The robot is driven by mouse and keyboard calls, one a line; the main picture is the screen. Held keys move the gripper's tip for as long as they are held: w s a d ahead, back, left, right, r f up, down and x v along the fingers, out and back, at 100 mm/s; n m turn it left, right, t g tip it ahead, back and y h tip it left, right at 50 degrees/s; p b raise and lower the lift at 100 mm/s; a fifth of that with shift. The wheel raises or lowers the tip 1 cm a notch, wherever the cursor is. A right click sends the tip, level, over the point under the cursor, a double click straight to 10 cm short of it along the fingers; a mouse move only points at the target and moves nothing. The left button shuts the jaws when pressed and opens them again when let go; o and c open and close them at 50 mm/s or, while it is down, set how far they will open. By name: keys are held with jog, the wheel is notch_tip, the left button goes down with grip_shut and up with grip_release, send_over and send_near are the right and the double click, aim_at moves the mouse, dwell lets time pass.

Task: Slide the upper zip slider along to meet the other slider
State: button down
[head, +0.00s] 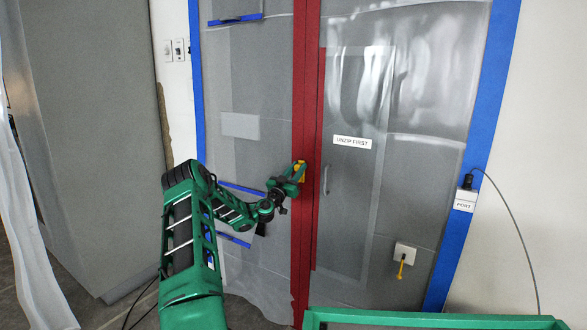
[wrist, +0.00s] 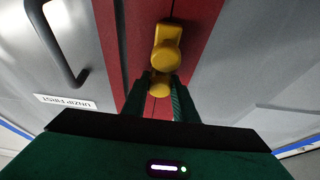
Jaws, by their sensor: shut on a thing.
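The red zip strip (head: 304,60) runs up the grey plastic sheet, and it also crosses the wrist view (wrist: 205,35). Yellow slider parts (head: 300,166) show at my gripper (head: 297,174) in the head view. The wrist view is upside down. There, one yellow slider (wrist: 166,42) lies just beyond my fingertips, lower on the strip. The upper slider (wrist: 160,83) sits between the fingers of my gripper (wrist: 161,90), which is shut on it. The two sliders look end to end or overlapping; I cannot tell whether they touch. My fingers hide part of the upper one.
An "UNZIP FIRST" label (head: 352,143) and a door handle (head: 325,180) are right of the strip. A white box with a yellow piece (head: 404,255) is at lower right. A green frame (head: 430,319) crosses the bottom right. Blue tape (head: 482,130) edges the sheet.

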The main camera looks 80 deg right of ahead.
jog(key=c, duration=1.4)
grip_release()
jog(key=shift+s, duration=0.1)
jog(key=shift+c, duration=0.2)
jog(key=v, duration=1.1)
jog(key=shift+d, duration=0.1)
jog(key=shift+r, duration=0.1)
